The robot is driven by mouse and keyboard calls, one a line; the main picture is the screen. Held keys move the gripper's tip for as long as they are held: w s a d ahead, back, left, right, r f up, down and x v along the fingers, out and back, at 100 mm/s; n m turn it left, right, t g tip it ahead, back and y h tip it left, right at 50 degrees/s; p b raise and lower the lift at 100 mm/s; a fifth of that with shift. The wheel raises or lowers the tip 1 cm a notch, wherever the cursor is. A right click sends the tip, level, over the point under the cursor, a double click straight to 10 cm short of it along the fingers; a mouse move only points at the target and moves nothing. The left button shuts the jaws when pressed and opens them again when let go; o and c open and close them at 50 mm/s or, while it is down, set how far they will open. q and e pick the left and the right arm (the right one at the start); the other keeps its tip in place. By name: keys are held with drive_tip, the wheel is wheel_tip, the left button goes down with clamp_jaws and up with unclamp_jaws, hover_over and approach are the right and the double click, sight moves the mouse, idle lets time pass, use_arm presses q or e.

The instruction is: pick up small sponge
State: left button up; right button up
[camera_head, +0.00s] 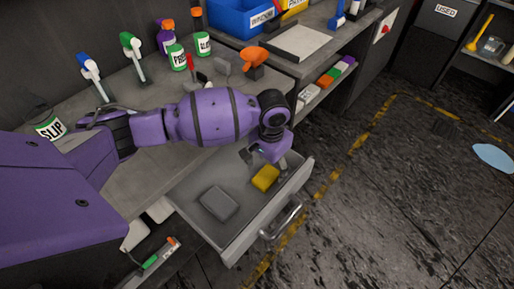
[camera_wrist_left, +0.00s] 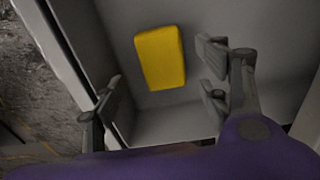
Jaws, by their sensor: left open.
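The small sponge is a yellow block (camera_head: 265,178) lying in the open drawer (camera_head: 238,244), near its right end in the head view. In the left wrist view the yellow sponge (camera_wrist_left: 160,57) lies flat on the drawer floor, ahead of the fingers. My left gripper (camera_head: 270,157) is over the drawer, just above and beside the sponge. In the left wrist view my left gripper (camera_wrist_left: 158,100) is open, its fingers spread to either side and nothing between them. A larger grey block (camera_head: 219,203) lies in the drawer to the left. My right gripper is not in view.
The workbench (camera_head: 130,185) behind the drawer carries spray bottles, including an orange-topped one (camera_head: 254,57), and green-labelled jars (camera_head: 177,57). A blue bin (camera_head: 240,18) stands at the back. The drawer's walls and front handle (camera_head: 282,221) surround the sponge.

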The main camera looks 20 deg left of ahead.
sight(267, 175)
use_arm(q)
drive_tip(key=f, duration=0.4)
drive_tip(key=shift+a+f, duration=0.2)
drive_tip(key=shift+f, duration=0.15)
drive_tip(key=c, duration=0.9)
